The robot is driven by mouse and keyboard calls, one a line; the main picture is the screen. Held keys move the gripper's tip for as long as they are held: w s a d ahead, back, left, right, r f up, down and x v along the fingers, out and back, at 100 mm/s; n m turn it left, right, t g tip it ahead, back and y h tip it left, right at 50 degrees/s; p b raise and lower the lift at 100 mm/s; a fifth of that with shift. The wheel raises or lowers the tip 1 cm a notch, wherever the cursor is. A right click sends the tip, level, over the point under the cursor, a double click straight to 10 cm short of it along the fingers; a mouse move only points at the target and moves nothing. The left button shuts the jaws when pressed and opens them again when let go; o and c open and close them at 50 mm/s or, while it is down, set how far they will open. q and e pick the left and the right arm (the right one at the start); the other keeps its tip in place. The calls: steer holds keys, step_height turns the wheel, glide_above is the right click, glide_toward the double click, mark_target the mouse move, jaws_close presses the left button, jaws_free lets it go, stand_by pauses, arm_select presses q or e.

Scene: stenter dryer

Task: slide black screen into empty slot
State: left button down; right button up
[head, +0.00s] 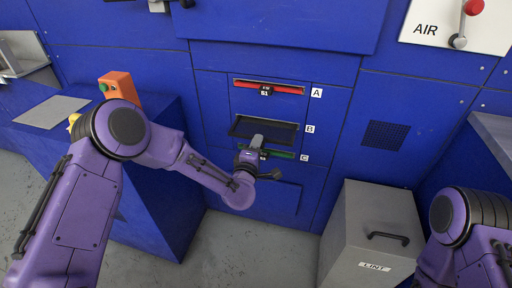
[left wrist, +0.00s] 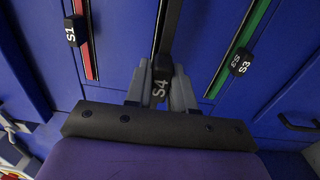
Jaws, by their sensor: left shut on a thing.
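The black screen (head: 282,133) is at slot B, between the red screen (head: 285,89) in slot A and the green screen (head: 283,154) in slot C. My left gripper (head: 257,142) is shut on the black screen's handle, marked S4 (left wrist: 160,82) in the left wrist view. There the screen's dark front edge (left wrist: 170,25) runs roughly in line with the red S1 (left wrist: 79,30) and green S3 (left wrist: 243,55) screens. The black screen looks partly out of the slot in the head view, but its exact depth is hidden. My right gripper is out of view.
A grey LINT bin (head: 368,230) stands on the floor at the lower right of the slots. An orange control box (head: 118,88) sits on the blue cabinet at the left. A white AIR panel (head: 455,28) with a red-knobbed lever is at the upper right.

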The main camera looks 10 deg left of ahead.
mark_target(264, 127)
arm_select(q)
steer(key=shift+w+b, duration=0.75)
steer(key=shift+w, duration=1.35)
steer(key=shift+w+d+b, duration=0.15)
steer(key=shift+w+b, duration=1.2)
steer(key=shift+w, duration=1.25)
steer(key=c, duration=0.9)
jaws_free()
steer(key=s, duration=1)
steer(key=shift+s+a+f+p, duration=0.15)
steer(key=shift+s+a+p, duration=0.1)
steer(key=shift+p, duration=0.15)
